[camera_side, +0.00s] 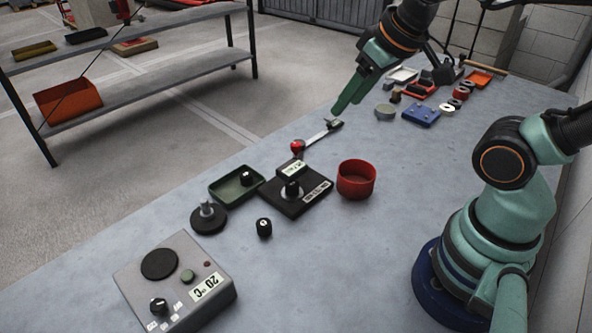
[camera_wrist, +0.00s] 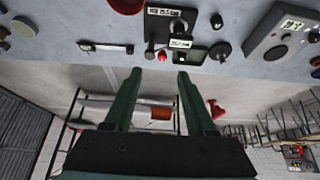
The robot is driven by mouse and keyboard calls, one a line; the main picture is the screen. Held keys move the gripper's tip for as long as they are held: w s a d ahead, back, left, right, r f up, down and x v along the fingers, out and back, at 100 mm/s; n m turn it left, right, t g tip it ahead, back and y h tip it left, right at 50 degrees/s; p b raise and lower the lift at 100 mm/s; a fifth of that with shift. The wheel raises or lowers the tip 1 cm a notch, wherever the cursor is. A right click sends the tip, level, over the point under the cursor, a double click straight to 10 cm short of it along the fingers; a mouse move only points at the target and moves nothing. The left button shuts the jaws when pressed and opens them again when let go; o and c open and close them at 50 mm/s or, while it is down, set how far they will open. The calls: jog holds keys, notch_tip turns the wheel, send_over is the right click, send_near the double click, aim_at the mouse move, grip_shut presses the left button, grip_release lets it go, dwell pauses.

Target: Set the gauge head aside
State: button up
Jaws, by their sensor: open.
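I cannot tell for certain which part is the gauge head. A small black knob-like piece with a white mark (camera_side: 264,227) stands alone on the bench, and it also shows in the wrist view (camera_wrist: 216,22). My gripper (camera_side: 335,113) is above the bench's far edge, beyond these parts. In the wrist view its two fingers (camera_wrist: 160,73) are apart with nothing between them.
A red bowl (camera_side: 356,180) stands right of the plate. A round black base with a post (camera_side: 208,217) and a grey box (camera_side: 187,293) stand in front. Several small parts and a blue block (camera_side: 421,115) crowd the far end.

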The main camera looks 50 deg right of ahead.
jog(key=m+g, duration=0.4)
jog(key=g, duration=0.2)
send_over(296, 143)
jog(key=f, duration=0.2)
jog(key=shift+m, duration=0.3)
notch_tip(296, 143, down, 12)
jog(key=shift+a+r, duration=0.1)
jog(key=shift+c, duration=0.3)
grip_shut()
jog(key=shift+r, duration=0.1)
dwell(0.9)
